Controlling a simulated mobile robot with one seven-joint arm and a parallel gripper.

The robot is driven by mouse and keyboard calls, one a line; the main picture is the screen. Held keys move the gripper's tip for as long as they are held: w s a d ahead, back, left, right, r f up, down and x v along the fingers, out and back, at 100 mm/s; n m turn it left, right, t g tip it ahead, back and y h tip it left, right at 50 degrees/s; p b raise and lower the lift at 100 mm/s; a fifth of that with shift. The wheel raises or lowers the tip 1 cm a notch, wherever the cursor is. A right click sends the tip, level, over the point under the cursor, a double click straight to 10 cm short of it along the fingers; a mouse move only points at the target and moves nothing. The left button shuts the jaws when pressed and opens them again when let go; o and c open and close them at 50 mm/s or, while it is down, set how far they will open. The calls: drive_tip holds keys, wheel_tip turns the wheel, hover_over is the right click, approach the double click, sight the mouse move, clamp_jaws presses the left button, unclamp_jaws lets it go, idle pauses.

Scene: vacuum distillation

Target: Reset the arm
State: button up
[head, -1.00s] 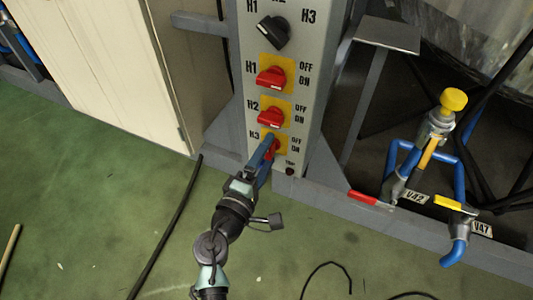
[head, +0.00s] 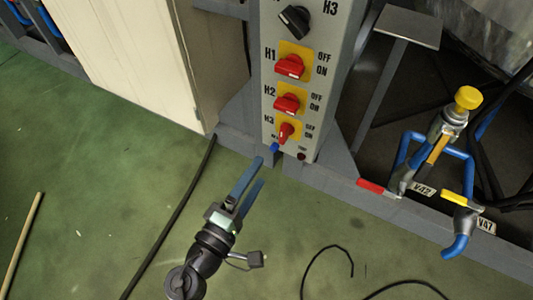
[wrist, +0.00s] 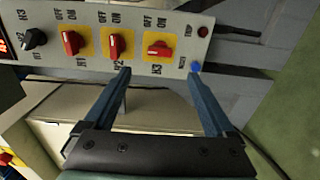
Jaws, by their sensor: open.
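My gripper (head: 260,172) is open and empty, below and to the left of the H3 switch in the head view. In the wrist view, its two blue fingers (wrist: 158,75) are spread apart, with the grey control panel (wrist: 140,64) beyond them. The red H3 knob (head: 286,131) sits on a yellow plate and is turned differently from the red H1 knob (head: 289,66) and H2 knob (head: 287,103). The H3 knob also shows in the wrist view (wrist: 159,49). The fingers appear clear of it.
A blue button (head: 275,147) and a dark red button (head: 301,156) sit at the panel's lower end. Pipes with a yellow-capped valve (head: 468,98) stand at the right. A black cable (head: 178,210) crosses the green floor, which is otherwise mostly open.

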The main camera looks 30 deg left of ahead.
drive_tip(key=shift+s, duration=0.85)
drive_tip(key=shift+w, duration=0.1)
drive_tip(key=w+d+r+m+g+h, duration=0.3)
drive_tip(key=w+d+r+m, duration=1.1)
drive_tip(key=d+r+m, duration=0.25)
drive_tip(key=s+r+m+t+y+p, duration=0.1)
drive_tip(key=s+r+t+y+p, duration=0.2)
drive_tip(key=r, duration=1.3)
drive_tip(key=s+r+t+y+p, duration=0.1)
drive_tip(key=r+t+p, duration=0.3)
drive_tip(key=r, duration=1.2)
drive_tip(key=s+r+t+p, duration=0.3)
drive_tip(key=s+r+p, duration=0.15)
drive_tip(key=r, duration=0.65)
drive_tip(key=s+r+t+p, duration=0.35)
drive_tip(key=s+r, duration=0.25)
drive_tip(key=r, duration=0.5)
wheel_tip(320, 180, up, 35)
drive_tip(key=w+g+p, duration=0.1)
drive_tip(key=p, duration=3.5)
drive_tip(key=shift+r, duration=0.1)
